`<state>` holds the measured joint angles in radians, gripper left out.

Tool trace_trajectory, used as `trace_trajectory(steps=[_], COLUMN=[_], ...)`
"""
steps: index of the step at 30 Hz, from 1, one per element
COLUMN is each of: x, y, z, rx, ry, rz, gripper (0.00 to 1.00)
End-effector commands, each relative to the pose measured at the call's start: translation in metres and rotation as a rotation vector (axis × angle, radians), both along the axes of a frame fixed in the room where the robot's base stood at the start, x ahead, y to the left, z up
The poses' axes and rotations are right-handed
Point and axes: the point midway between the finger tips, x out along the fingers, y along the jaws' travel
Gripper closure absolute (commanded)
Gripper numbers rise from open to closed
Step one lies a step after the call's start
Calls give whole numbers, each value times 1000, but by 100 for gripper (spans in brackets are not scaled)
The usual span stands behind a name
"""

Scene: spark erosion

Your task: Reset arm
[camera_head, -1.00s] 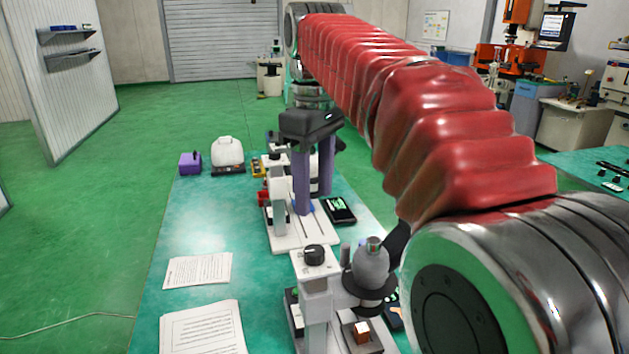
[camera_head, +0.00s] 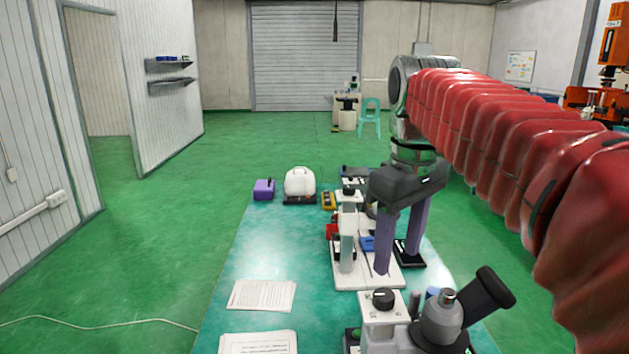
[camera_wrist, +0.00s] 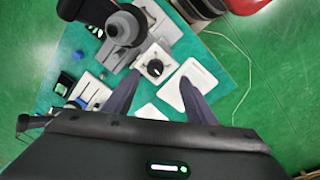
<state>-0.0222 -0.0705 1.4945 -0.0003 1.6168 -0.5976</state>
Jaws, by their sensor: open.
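My gripper (camera_head: 397,260) is open and empty, pointing down over the green bench, with its two purple-grey fingers apart. In the head view the fingers overlap the middle microscope stand (camera_head: 347,240); I cannot tell how high they are above it. In the wrist view my gripper (camera_wrist: 160,80) shows its fingers spread, with nothing between them but a white stand with a black knob (camera_wrist: 155,67) seen beyond.
A nearer microscope (camera_head: 442,320) stands at the bench's front. Paper sheets (camera_head: 262,294) lie on the left.

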Motion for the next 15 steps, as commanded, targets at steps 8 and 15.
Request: trace_trajectory(steps=[8,15], x=[-42,-77], y=[-3,-6], z=[-35,-73], rx=[26,61], ry=[-103,-191], rz=[-161,-300], gripper=[49,49])
